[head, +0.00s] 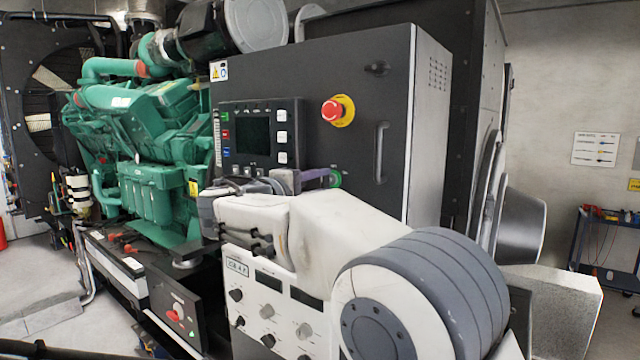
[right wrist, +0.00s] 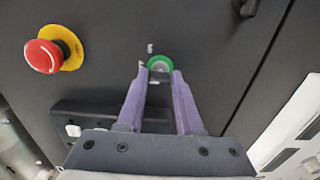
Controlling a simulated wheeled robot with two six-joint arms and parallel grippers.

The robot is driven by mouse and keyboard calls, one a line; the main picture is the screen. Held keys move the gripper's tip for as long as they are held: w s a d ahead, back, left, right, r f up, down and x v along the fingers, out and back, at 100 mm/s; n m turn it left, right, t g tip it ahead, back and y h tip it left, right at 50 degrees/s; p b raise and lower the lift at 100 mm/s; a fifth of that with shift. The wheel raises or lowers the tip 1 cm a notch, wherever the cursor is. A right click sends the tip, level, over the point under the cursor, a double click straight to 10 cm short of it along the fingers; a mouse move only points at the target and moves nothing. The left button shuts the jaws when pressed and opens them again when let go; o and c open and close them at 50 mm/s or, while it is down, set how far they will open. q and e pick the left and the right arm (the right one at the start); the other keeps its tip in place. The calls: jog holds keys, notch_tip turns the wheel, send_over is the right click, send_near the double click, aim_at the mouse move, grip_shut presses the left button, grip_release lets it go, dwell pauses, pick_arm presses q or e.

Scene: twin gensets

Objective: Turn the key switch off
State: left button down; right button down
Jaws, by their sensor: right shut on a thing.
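The key switch, with a green ring (right wrist: 160,62), sits on the dark front of the control cabinet (head: 345,70). In the head view its green ring (head: 336,178) shows just past the fingertips. My right gripper (head: 328,178) reaches it from the front. In the right wrist view its two purple fingers (right wrist: 158,73) stand on either side of the switch's lower part, shut on it. The key itself is mostly hidden between the fingertips, and its angle cannot be read. My left gripper is not in view.
A red emergency stop button (head: 333,110) on a yellow ring is above the switch. A control display (head: 256,135) is to its left and a door handle (head: 379,152) to its right. A pale panel with knobs (head: 266,311) stands below my right arm.

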jog(key=c, duration=0.6)
grip_release()
jog(key=shift+o, duration=0.2)
jog(key=shift+a, duration=0.1)
jog(key=shift+s+a+f, duration=0.1)
jog(key=shift+s+a, duration=0.05)
jog(key=shift+s, duration=0.1)
jog(key=b+v, duration=0.3)
jog(key=v, duration=0.7)
jog(key=shift+b, duration=0.4)
